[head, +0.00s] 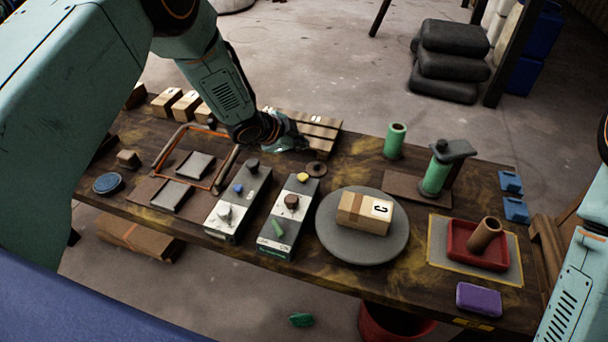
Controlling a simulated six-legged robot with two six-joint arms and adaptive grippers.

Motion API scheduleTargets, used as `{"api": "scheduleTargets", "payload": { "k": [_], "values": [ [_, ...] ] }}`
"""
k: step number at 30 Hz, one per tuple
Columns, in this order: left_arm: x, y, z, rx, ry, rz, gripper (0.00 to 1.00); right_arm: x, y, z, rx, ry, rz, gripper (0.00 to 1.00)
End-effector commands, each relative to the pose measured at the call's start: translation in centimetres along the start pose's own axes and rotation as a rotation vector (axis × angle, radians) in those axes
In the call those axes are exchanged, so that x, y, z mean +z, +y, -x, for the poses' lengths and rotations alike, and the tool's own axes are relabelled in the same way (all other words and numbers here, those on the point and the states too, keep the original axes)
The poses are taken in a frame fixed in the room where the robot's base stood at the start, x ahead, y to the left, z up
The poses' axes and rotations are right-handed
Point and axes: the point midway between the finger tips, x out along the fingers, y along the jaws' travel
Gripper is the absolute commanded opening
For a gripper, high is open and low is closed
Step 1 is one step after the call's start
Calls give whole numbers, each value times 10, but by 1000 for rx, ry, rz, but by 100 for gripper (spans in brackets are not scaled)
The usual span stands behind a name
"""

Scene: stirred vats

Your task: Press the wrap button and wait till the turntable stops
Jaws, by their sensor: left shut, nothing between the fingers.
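The turntable (333,238) is a round grey disc on the right half of the table. A small cardboard box (361,212) with a white label lies on it. Left of it stands a control box (284,245) with a yellow button (303,178), a dark brown knob (291,202) and a green control (278,229). Its lettering is too small to read, so I cannot tell which one is the wrap button. My left gripper (302,146) is shut and empty, beyond the control box near a wooden pallet. It appears apart from the controls. My right gripper is out of view.
A second control box (237,205) stands left of the first. Green film rolls (395,141) (434,177) stand behind the turntable. A red tray (455,252) holds a brown tube (485,235). A purple block (478,299) lies near the front edge. An orange frame (161,163) is at left.

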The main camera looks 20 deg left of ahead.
Motion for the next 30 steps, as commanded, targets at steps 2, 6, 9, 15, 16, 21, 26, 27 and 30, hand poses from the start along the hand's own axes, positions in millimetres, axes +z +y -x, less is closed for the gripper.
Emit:
{"api": "scheduleTargets", "payload": {
  "k": [2, 6, 9, 15, 16, 21, 26, 27, 30],
  "values": [
    [2, 2, -3, 0, 0, 0, 0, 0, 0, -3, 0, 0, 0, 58],
    [6, 6, -10, 1, -1, 1, 0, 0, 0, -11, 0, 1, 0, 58],
    [10, 11, -17, 1, -1, 1, 0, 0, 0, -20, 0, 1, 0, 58],
    [21, 21, -34, 2, -1, 0, 0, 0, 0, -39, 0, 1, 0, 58],
    [22, 23, -36, 1, -1, 0, 0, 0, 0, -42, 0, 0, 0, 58],
    [32, 32, -49, 1, 0, 0, 0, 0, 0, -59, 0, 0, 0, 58],
    [40, 40, -61, 1, 0, 0, 0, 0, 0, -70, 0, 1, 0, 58],
    [42, 42, -62, 1, 0, -1, 0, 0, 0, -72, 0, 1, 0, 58],
    [43, 44, -65, 1, 0, -1, 0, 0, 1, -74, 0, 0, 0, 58]
  ]
}}
